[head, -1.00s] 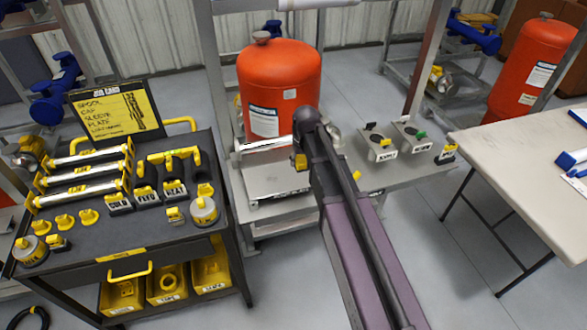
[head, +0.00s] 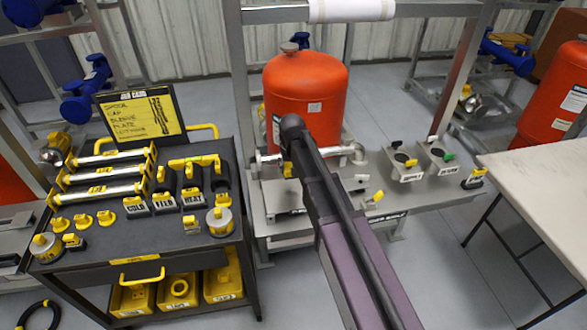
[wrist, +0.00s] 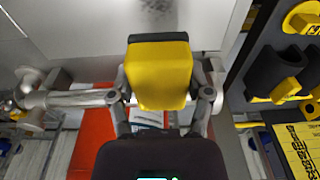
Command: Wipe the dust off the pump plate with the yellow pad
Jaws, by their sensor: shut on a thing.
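The yellow pad (wrist: 158,75) with a black edge is between the two fingers of my gripper (wrist: 165,95), which is shut on it. In the wrist view it is over the grey pump plate (wrist: 85,25). A dark smudge of dust (wrist: 150,14) shows on the plate just past the pad's black edge. I cannot tell whether the pad touches the plate. In the head view my arm hides most of the gripper and part of the plate (head: 282,198), which lies in front of the orange tank.
The orange tank (head: 305,95) and a steel pipe (wrist: 75,98) stand close to my gripper. A dark tool cart (head: 150,245) with yellow-handled parts is at left. Switch boxes (head: 405,167) are on the skid at right, beside a pale table (head: 540,170).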

